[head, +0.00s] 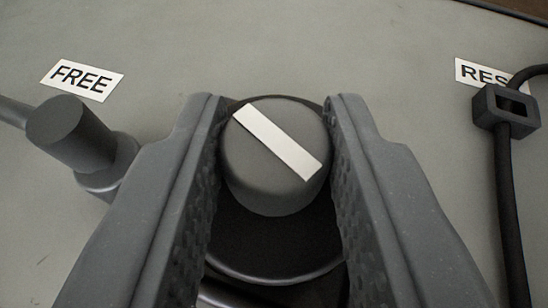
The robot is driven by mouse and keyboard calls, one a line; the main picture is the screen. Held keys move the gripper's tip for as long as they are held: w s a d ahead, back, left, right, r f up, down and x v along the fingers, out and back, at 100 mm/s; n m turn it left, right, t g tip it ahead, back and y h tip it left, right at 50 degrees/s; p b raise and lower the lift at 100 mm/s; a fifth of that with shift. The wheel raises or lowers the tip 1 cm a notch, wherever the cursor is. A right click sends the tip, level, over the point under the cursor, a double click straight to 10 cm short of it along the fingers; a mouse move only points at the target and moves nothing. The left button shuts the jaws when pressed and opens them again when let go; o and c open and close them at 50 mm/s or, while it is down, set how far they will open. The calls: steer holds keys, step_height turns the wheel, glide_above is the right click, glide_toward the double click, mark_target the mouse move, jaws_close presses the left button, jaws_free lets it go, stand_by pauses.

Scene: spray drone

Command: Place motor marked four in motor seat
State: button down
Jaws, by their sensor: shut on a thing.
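A round dark grey knob (262,182) with a white bar across its top (277,140) sits between the fingers of my gripper (276,112). The gripper is shut on the knob, with one textured finger against each side. The white bar slants from upper left to lower right. A wider dark round base (275,255) shows below the knob, partly hidden by the fingers. I see no motor marked four and no motor seat that I can make out.
A grey panel (300,45) lies beneath. A label reading FREE (82,79) is at left, above a dark cylindrical fitting (72,135). At right, a black cable with a square clip (506,108) partly covers a label reading "RES" (472,72). The panel above the knob is clear.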

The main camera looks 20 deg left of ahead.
steer(key=c, duration=1.1)
jaws_free()
steer(key=shift+r, duration=0.1)
steer(key=p+v, duration=0.2)
steer(key=v, duration=1)
steer(key=shift+r, duration=0.1)
